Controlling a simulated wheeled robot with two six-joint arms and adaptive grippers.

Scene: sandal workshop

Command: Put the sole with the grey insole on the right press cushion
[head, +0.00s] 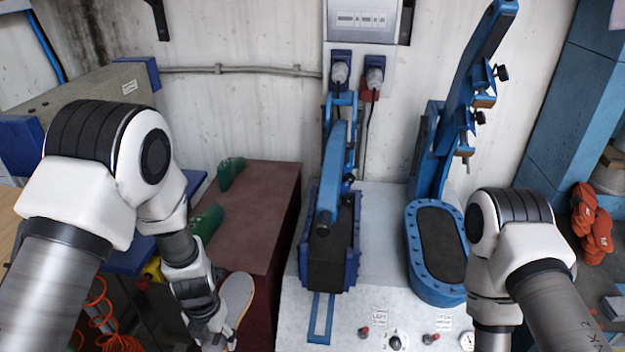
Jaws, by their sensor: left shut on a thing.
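The sole with the grey insole (238,292) shows at the bottom, left of centre, beside the brown cabinet's top. My left gripper (218,333) is shut on this sole at its near end, and the wrist hides part of it. The right press cushion (440,246) is a dark oval pad inside a blue rim, and it is bare. The blue arm of the right press (455,110) is raised and tilted back above it. My right arm comes in at the lower right, just beside the right press; its gripper is out of the frame.
The left press (330,255) has a dark cushion in a blue box, with its blue arm over it. Green shoe lasts (207,221) stand on the brown cabinet (262,205). Knobs and red buttons (397,342) sit at the white table's front. Orange-red items (590,225) are at the far right.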

